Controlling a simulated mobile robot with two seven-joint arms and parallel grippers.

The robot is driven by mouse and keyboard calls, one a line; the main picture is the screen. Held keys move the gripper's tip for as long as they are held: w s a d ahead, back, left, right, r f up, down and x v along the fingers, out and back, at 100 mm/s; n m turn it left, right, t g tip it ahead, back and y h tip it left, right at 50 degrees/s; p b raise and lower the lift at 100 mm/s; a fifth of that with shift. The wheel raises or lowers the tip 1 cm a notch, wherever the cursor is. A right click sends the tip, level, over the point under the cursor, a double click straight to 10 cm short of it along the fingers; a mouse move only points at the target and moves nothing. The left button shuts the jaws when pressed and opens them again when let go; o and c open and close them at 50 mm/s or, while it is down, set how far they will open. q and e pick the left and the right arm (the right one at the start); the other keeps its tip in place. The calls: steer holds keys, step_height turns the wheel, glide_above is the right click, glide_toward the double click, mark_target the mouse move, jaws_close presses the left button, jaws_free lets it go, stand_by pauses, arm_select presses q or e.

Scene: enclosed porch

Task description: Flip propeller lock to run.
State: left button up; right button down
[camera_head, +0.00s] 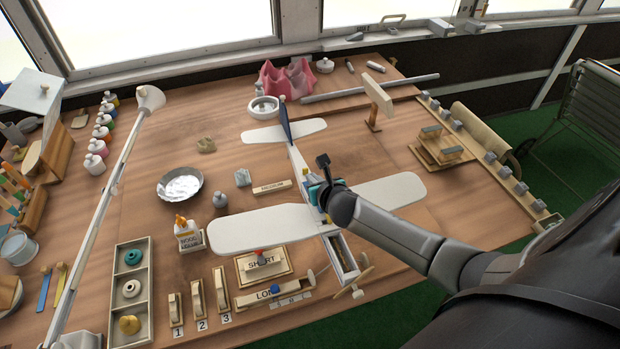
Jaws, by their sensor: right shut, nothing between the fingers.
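A model airplane with white wings (262,227) and a dark blue tail fin (285,122) stands on the wooden workbench, its nose toward the front edge. Its wooden propeller (357,282) is at the nose, by the open frame of the front fuselage. My right gripper (317,191) is over the middle of the fuselage, between the wings, well behind the propeller. It is shut and empty; my wrist hides part of the fuselage and its fingertips show poorly. Whether it touches the plane I cannot tell. I cannot make out a propeller lock. My left gripper is not in view.
A white lamp arm (118,160) rises at the left. Plates marked SHORT (262,265) and LONG (272,298), numbered stands and a tray of spools (115,300) lie near the front. A foil bowl (180,185) and glue bottle (188,235) stand left of the plane.

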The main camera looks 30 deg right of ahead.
mark_target(305, 171)
steer(key=shift+b+x, duration=0.35)
steer(key=shift+x, duration=1)
